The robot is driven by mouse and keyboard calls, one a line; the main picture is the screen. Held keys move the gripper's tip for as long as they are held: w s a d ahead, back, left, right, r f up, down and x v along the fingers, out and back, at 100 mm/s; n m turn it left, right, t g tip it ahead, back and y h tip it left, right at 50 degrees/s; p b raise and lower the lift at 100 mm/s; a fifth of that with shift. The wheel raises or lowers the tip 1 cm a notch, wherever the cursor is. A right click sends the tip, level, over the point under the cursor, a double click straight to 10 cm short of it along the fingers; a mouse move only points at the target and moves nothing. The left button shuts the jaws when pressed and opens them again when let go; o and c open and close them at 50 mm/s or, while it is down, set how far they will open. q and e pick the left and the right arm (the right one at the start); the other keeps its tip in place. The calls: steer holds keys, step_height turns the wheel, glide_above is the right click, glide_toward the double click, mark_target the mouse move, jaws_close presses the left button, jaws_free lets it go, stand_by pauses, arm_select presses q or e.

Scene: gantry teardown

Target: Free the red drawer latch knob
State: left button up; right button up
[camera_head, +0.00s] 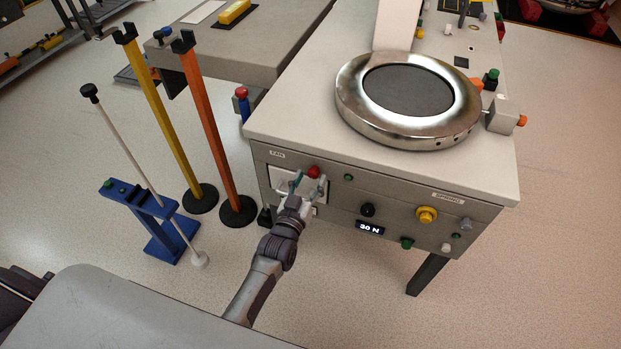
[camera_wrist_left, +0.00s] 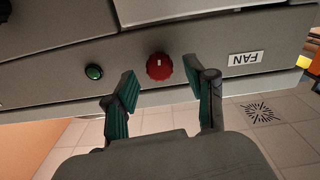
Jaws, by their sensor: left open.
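In the left wrist view the red knob (camera_wrist_left: 159,66) shows beyond and roughly between the spread teal fingertips of my left gripper (camera_wrist_left: 160,88). The fingers appear apart from the knob, with nothing between them. My right gripper is in neither view.
A green button (camera_head: 348,177), a black knob (camera_head: 367,209), a display reading 30 N (camera_head: 370,227) and a yellow knob (camera_head: 427,214) are right of the drawer. Orange (camera_head: 208,120) and yellow (camera_head: 165,115) posts and a blue stand (camera_head: 160,222) occupy the floor at left.

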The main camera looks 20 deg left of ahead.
arm_select(q)
steer(key=shift+w, duration=0.5)
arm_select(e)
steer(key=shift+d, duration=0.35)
arm_select(q)
jaws_close()
steer(key=shift+n, duration=0.4)
steer(key=shift+n+p, duration=0.3)
steer(key=shift+n, duration=0.2)
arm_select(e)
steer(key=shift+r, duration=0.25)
arm_select(q)
steer(key=shift+c, duration=0.3)
jaws_free()
steer(key=shift+o, duration=0.3)
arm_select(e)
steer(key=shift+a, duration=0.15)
